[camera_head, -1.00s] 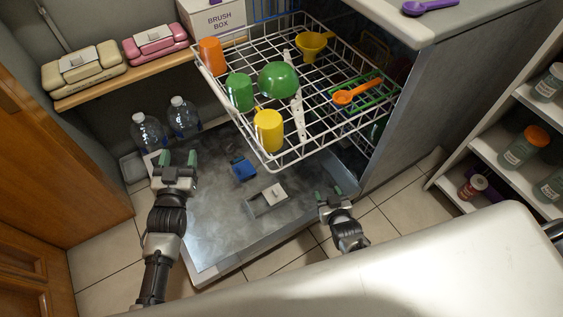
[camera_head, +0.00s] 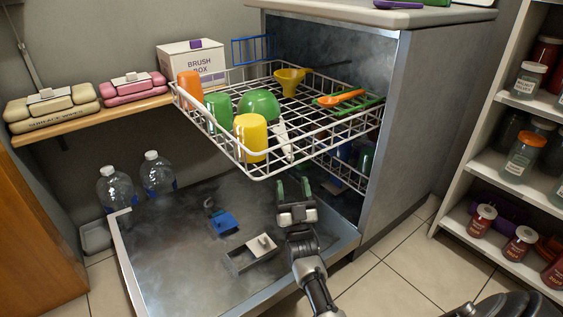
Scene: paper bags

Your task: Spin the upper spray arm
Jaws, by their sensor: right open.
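The upper spray arm (camera_head: 283,142) is a white perforated bar under the pulled-out upper rack (camera_head: 262,176). Part of it shows through the wires near the rack's front, to the right of the yellow cup; cups, bowl and wires hide the rest. My right gripper (camera_head: 293,188) is open and empty, its green fingertips pointing up, below the front right part of the rack. In the picture it lies just below the visible end of the spray arm, with a gap between them. My left gripper is out of view.
The rack holds an orange cup (camera_head: 190,88), green cup (camera_head: 218,111), green bowl (camera_head: 259,103), yellow cup (camera_head: 251,138), yellow funnel (camera_head: 289,80) and orange spoon (camera_head: 340,97). The open dishwasher door (camera_head: 180,265) lies below. A jar shelf (camera_head: 478,180) stands right.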

